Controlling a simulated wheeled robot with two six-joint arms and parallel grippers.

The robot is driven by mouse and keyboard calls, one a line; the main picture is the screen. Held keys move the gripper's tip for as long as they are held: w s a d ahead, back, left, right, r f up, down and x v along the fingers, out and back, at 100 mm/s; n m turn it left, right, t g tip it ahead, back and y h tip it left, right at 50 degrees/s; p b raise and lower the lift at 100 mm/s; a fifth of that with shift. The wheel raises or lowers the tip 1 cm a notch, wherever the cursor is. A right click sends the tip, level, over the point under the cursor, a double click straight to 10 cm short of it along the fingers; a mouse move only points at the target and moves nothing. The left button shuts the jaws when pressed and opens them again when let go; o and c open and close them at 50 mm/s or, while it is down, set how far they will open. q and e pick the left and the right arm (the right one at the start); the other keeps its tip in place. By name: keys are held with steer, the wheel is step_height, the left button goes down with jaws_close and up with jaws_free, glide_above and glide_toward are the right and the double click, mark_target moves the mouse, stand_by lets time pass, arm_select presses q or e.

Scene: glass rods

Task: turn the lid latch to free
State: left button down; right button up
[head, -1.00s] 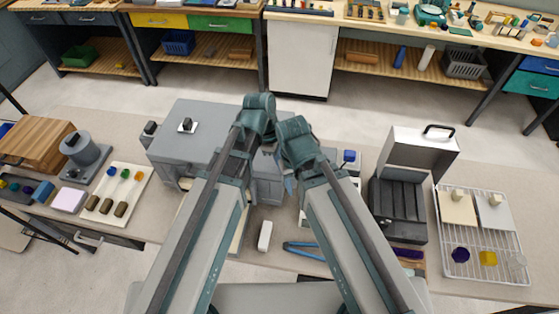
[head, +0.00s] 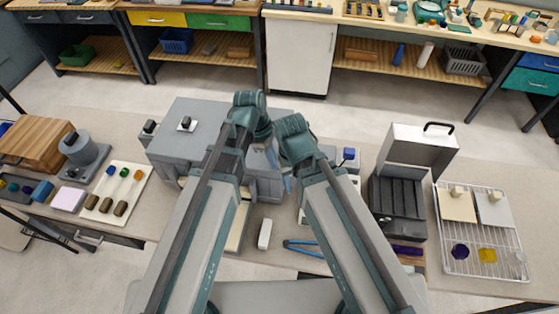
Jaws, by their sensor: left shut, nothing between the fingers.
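A grey boxy machine (head: 172,152) stands at centre left, partly behind my left arm. A small dark knob (head: 186,123) sits on a white plate on its flat top, and another dark knob (head: 149,127) is at its left edge. I cannot tell which part is the lid latch. My left gripper (head: 272,158) is between my two arms, over the right part of the machine, small and partly covered. It is shut and empty. I cannot tell whether it touches the machine. My right gripper is hidden behind its own arm.
A dark case (head: 398,205) with a raised lid (head: 415,150) and a wire rack (head: 480,262) are on the right. A white tray with rods (head: 140,196) and a wooden block (head: 38,143) are on the left. Blue-handled pliers (head: 303,248) lie near the front edge.

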arm_select(q)
steer(key=a+r+p, duration=0.2)
steer(key=shift+w+a+r+p, duration=0.1)
steer(key=shift+w+r+p, duration=0.15)
steer(key=shift+w+p, duration=0.1)
steer(key=p+v, duration=0.7)
steer(key=shift+r, duration=0.2)
